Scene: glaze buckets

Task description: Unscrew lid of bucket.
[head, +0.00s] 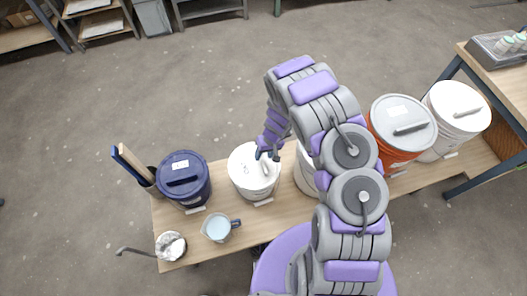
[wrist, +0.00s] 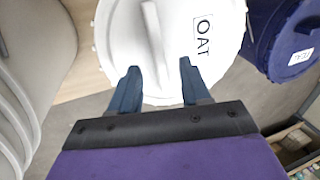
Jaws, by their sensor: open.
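A white bucket (head: 255,183) stands on the wooden bench, with a white lid (head: 243,162) that has a raised bar handle. In the wrist view the lid (wrist: 205,65) carries a label reading OAT, and the bar handle (wrist: 154,35) runs across its middle. My gripper (head: 268,153) is over this lid, at the handle's side of it in the head view. The near end of the handle lies just ahead of the gap. I cannot tell whether the fingertips touch the lid.
A dark blue bucket (head: 184,180) stands left. A white bucket (head: 304,173) is partly hidden behind my arm. An orange bucket (head: 395,152) and another white bucket (head: 457,107) stand right. A pitcher (head: 218,229), a small bowl (head: 170,245) and a holder with sticks (head: 148,179) occupy the left end.

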